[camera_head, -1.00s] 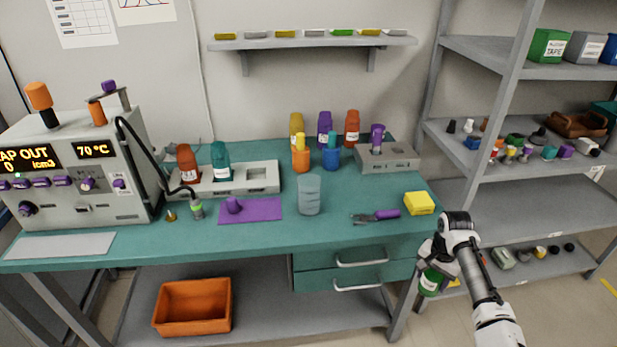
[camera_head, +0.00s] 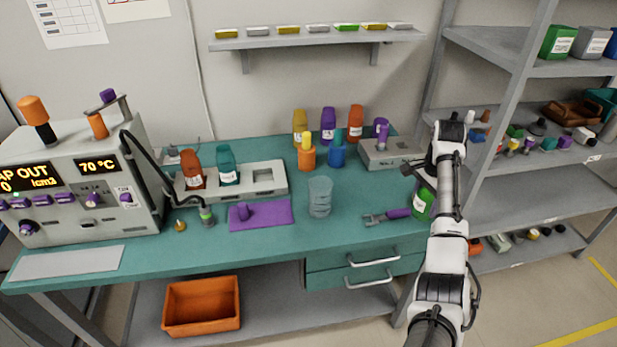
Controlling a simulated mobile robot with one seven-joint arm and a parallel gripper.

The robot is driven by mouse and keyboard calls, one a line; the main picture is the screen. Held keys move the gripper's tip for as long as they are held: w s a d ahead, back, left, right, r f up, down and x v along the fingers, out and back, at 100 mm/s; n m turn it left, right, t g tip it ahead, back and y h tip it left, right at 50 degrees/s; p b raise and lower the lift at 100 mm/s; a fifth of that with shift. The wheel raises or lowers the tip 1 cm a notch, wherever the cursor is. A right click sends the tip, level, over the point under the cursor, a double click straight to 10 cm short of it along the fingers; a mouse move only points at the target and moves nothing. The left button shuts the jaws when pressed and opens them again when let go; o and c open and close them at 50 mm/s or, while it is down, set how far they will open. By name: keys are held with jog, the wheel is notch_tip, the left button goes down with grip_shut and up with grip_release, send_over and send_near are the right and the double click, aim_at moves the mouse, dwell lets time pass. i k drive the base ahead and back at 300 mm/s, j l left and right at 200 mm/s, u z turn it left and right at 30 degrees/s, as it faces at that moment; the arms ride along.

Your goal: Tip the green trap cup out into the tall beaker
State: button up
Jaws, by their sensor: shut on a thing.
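A green cup (camera_head: 422,203) with a white label is held in my gripper (camera_head: 425,176) at the right end of the bench, above or near its front right edge. My gripper is shut on the cup; my arm hides part of the grip. The cup looks roughly upright with a slight tilt; its contents cannot be seen. The tall beaker (camera_head: 319,198), clear and bluish, stands upright on the teal bench, well to the left of the cup. I cannot make out anything in the beaker.
A purple-handled tool (camera_head: 387,216) lies between beaker and cup. A purple mat (camera_head: 261,216) lies left of the beaker. Orange and blue containers (camera_head: 337,153) stand behind it. A grey block (camera_head: 388,160) is at the back right. Shelving (camera_head: 500,120) stands right of my arm.

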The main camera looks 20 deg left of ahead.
aim_at(320, 188)
jog(key=i+j, duration=0.1)
jog(key=j, duration=0.8)
jog(key=i+j, duration=0.1)
jog(key=j, duration=0.75)
jog(key=l, duration=0.3)
